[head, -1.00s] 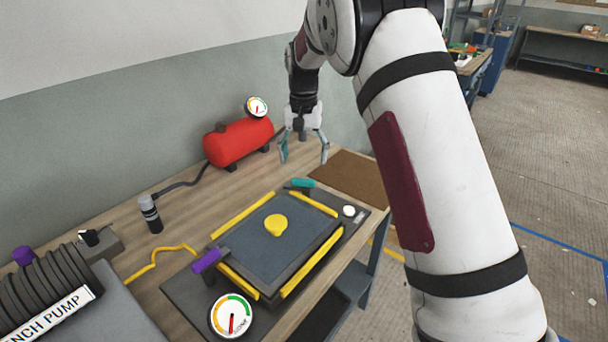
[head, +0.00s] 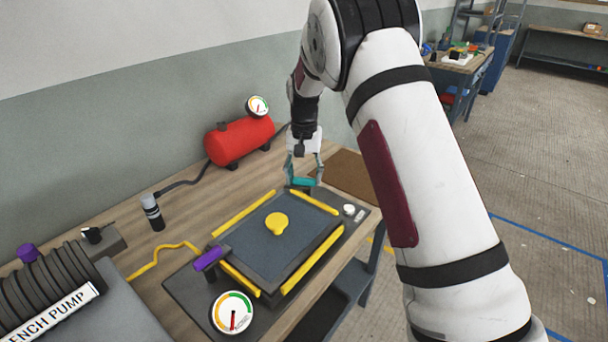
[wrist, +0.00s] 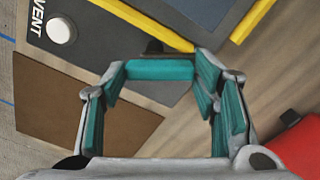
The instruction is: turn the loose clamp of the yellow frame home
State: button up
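The yellow frame (head: 317,258) lies as strips around a dark flat mould on the bench, with a yellow round piece (head: 276,222) at its middle. A teal clamp handle (wrist: 160,69) is at the frame's back corner. My gripper (head: 305,180) is down at this clamp, one finger at each end of the handle. In the wrist view, both fingertips (wrist: 161,66) appear to touch the handle ends. The clamp's base is mostly hidden. A second clamp with a purple handle (head: 210,258) is at the front left corner.
A gauge (head: 232,313) stands at the mould's front. A white VENT button (head: 349,210) is at its right corner. A red tank (head: 240,140) stands behind, left of my gripper. A brown mat (head: 345,172) lies right of it. The bench pump (head: 60,290) is at left.

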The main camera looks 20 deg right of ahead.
jog(key=shift+n, duration=0.3)
jog(key=n+b, duration=0.2)
jog(key=n, duration=0.3)
jog(key=shift+s, duration=0.15)
jog(key=n, duration=0.6)
jog(key=shift+s+b, duration=0.2)
jog(key=shift+b, duration=0.15)
dwell(0.4)
jog(key=o, duration=1.2)
jog(key=shift+c, duration=0.2)
